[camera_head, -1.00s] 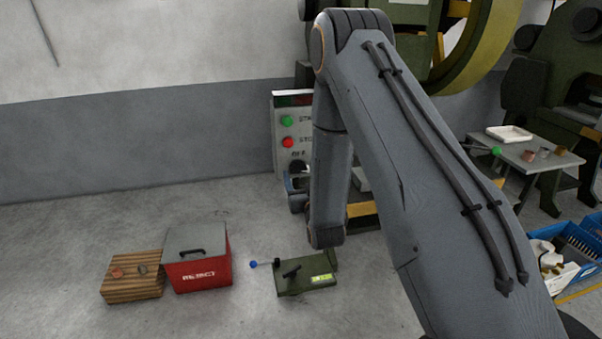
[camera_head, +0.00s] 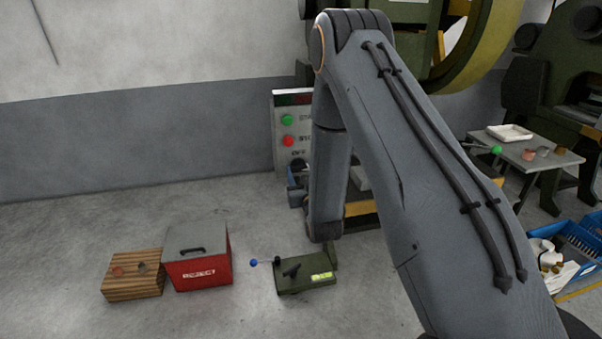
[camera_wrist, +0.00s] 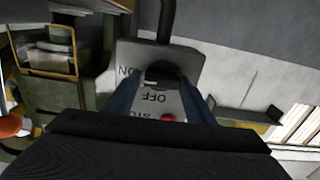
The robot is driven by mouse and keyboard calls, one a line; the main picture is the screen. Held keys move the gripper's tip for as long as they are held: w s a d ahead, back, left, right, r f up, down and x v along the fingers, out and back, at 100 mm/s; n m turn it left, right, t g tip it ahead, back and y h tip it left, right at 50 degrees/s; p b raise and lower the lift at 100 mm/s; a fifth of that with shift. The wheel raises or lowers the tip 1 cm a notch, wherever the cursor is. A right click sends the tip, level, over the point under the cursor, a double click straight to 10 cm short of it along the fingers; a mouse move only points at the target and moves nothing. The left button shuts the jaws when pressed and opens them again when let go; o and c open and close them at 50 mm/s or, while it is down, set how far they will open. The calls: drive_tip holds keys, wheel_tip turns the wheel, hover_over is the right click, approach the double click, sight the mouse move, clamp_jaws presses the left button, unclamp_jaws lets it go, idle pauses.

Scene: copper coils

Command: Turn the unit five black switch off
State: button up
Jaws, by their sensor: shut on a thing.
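The control panel (camera_head: 280,150) stands at the back wall behind my arm, with a green button (camera_head: 287,119) above a red one (camera_head: 288,141). In the wrist view the grey panel (camera_wrist: 190,62) appears upside down, with ON and OFF lettering around the round black switch (camera_wrist: 160,70). The switch also shows low on the panel in the head view (camera_head: 298,164), partly hidden by my arm. My gripper (camera_wrist: 160,80) has its two bluish fingers on either side of the switch and is shut on it. The exact angle of the switch is hard to tell.
A red reject box (camera_head: 199,272) and a wooden crate (camera_head: 133,288) stand on the floor at left. A side table (camera_head: 535,160) and a blue bin (camera_head: 575,250) are at right.

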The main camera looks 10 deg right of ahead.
drive_tip(key=n, duration=0.4)
drive_tip(key=shift+b, duration=0.3)
drive_tip(key=n, duration=0.4)
drive_tip(key=shift+n, duration=0.3)
drive_tip(key=n+b, duration=0.1)
drive_tip(key=n, duration=0.3)
drive_tip(key=shift+n, duration=0.3)
drive_tip(key=n, duration=0.4)
drive_tip(key=shift+a, duration=0.1)
drive_tip(key=shift+n+b, duration=0.3)
drive_tip(key=o, duration=1)
drive_tip(key=shift+o, duration=0.2)
drive_tip(key=shift+s, duration=0.15)
